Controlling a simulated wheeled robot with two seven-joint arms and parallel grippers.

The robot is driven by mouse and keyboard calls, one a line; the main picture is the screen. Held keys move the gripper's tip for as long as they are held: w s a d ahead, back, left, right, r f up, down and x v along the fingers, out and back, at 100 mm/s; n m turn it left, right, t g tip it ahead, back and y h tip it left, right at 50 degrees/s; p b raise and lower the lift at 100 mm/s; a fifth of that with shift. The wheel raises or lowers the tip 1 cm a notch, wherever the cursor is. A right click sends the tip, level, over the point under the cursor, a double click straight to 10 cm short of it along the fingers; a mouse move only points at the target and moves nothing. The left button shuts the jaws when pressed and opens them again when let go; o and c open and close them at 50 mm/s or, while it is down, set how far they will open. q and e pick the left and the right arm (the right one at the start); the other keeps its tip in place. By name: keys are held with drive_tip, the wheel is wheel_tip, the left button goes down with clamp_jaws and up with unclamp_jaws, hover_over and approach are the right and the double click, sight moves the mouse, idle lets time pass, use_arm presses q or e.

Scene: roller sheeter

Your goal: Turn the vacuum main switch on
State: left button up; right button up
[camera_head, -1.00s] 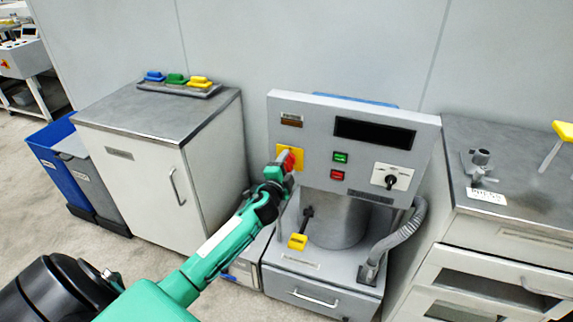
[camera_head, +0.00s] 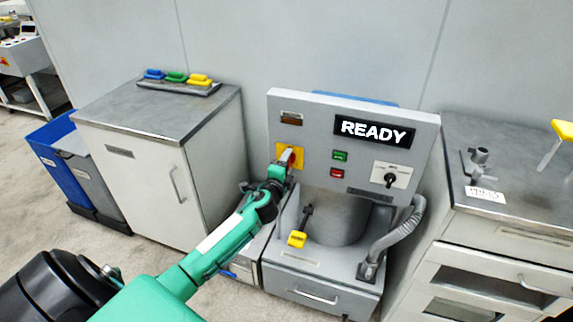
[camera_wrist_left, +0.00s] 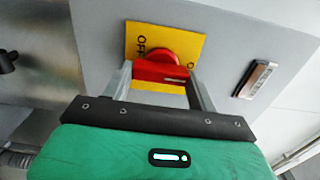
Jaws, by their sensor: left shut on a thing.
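The vacuum main switch is a red rotary handle (camera_wrist_left: 160,70) on a yellow plate (camera_wrist_left: 195,48) marked "OFF", at the left of the grey machine panel. In the head view the red handle (camera_head: 291,157) shows at the tip of my left gripper (camera_head: 284,164). In the left wrist view my left gripper (camera_wrist_left: 160,82) has its fingers on either side of the red handle and is shut on it. The panel's display (camera_head: 373,132) is lit and reads "READY". My right gripper is not in view.
Green (camera_head: 340,156) and red (camera_head: 337,173) buttons and a black selector knob (camera_head: 390,179) sit on the panel. A grey hose (camera_head: 397,240) runs at the right. Cabinets (camera_head: 150,170) stand to both sides.

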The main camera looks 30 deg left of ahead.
use_arm(q)
drive_tip(key=o, duration=1)
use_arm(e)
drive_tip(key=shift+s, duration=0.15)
use_arm(q)
drive_tip(key=shift+s, duration=0.1)
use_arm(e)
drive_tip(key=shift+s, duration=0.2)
use_arm(q)
drive_tip(key=b+v, duration=0.1)
drive_tip(key=v, duration=1.2)
drive_tip(key=shift+s+b, duration=0.3)
drive_tip(key=shift+b, duration=0.1)
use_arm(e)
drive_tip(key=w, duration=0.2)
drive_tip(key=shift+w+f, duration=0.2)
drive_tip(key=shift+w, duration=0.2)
use_arm(q)
drive_tip(key=shift+f, duration=0.1)
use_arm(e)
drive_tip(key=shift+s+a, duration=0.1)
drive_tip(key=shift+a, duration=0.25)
